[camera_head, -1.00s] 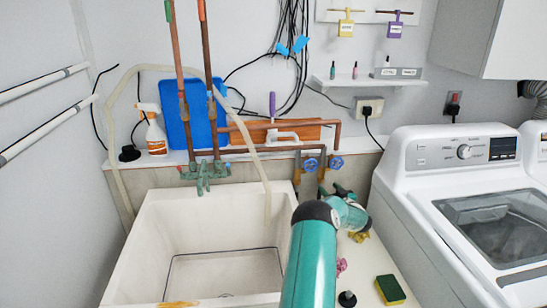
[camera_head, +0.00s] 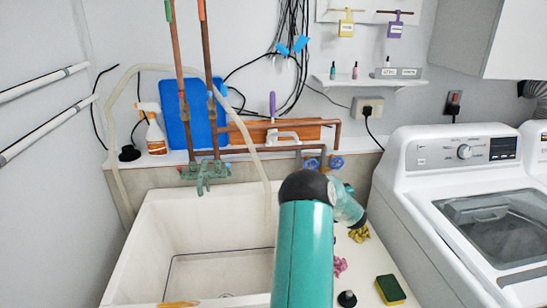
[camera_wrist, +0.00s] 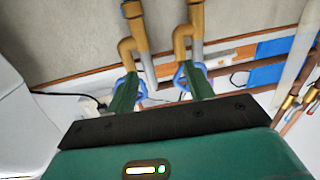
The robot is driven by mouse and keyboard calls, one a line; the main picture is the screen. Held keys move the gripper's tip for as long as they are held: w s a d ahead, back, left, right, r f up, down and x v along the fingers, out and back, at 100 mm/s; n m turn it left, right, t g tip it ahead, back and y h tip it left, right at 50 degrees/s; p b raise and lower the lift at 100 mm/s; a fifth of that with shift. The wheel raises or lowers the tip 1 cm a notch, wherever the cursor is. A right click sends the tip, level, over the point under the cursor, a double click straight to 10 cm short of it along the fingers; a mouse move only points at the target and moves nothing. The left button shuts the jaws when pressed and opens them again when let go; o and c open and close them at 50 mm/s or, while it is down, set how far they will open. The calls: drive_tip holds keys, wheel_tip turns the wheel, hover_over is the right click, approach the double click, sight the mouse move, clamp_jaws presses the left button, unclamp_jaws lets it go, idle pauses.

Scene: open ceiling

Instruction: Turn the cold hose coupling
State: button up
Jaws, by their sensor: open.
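Two valves with blue handles sit on pipes behind the sink, the left one (camera_head: 311,164) and the right one (camera_head: 336,161). In the wrist view their blue handles, one (camera_wrist: 139,91) and another (camera_wrist: 180,78), show behind my fingers. Brass elbows, one (camera_wrist: 127,48) and another (camera_wrist: 180,42), join grey pipes beside them. I cannot tell which fitting is the cold hose coupling. My gripper (camera_wrist: 162,78) is open, its two green fingers apart, each overlapping a blue handle in the picture; contact cannot be told.
A white sink (camera_head: 150,235) stands left of my arm, with a washing machine (camera_head: 405,185) at right. A sponge (camera_head: 390,289) and crumpled yellow (camera_head: 359,234) and pink (camera_head: 340,266) cloths lie on the ledge between. Copper pipes and a pale hose (camera_head: 266,190) rise behind.

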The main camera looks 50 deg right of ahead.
drive_tip(key=w+a+r+m+g, duration=0.1)
drive_tip(key=w+a+r+g, duration=0.2)
drive_tip(key=w+a+r, duration=0.9)
drive_tip(key=a+r, duration=0.2)
drive_tip(key=a, duration=0.2)
drive_tip(key=shift+w+a+m, duration=0.3)
drive_tip(key=shift+w, duration=0.1)
